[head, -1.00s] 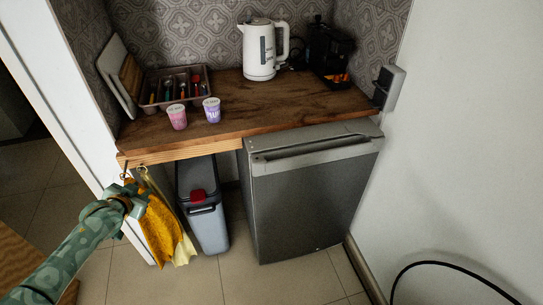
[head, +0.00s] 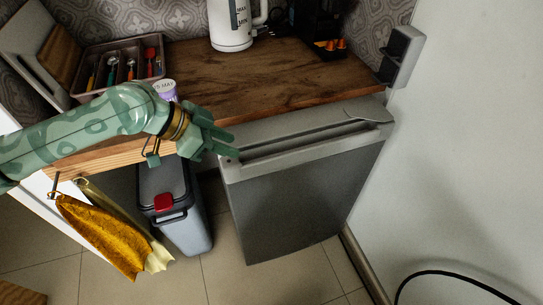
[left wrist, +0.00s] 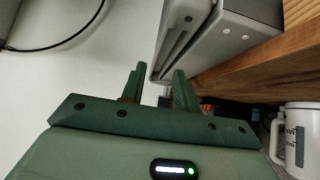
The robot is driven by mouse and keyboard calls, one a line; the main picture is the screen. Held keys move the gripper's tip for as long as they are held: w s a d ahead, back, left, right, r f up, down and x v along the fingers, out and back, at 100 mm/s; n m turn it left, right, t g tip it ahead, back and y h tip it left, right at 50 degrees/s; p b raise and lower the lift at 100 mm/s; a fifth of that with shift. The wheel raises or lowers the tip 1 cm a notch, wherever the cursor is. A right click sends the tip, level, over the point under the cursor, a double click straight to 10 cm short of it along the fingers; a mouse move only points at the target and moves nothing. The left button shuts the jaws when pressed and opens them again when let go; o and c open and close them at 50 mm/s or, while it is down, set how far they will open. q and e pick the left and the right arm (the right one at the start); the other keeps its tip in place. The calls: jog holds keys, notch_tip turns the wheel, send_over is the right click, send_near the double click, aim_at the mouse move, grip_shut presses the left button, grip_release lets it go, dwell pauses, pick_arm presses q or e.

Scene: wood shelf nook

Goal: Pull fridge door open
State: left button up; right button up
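The small fridge (head: 300,190) stands under the right end of the wood counter. Its grey door is shut, with a long recessed handle slot (head: 310,146) along its top edge. My left gripper (head: 232,145) is at the door's upper left corner, beside the left end of the handle slot. I cannot tell whether it touches the door. In the left wrist view the two fingers (left wrist: 160,70) are apart with nothing between them, and the grey fridge edge (left wrist: 228,35) lies just beyond them. My right gripper is not in view.
A grey bin (head: 185,225) and yellow cloths (head: 100,235) are left of the fridge. A white wall (head: 470,150) bounds the right. Floor in front is clear.

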aim_at(269, 159)
pick_arm(q)
jog(key=b+x, duration=0.4)
jog(key=x, duration=0.8)
jog(key=shift+w+f, duration=0.1)
jog(key=shift+f, duration=0.15)
jog(key=shift+w+d+f+b, duration=0.2)
jog(key=shift+d+f+b, duration=0.15)
jog(key=shift+d, duration=0.15)
grip_shut()
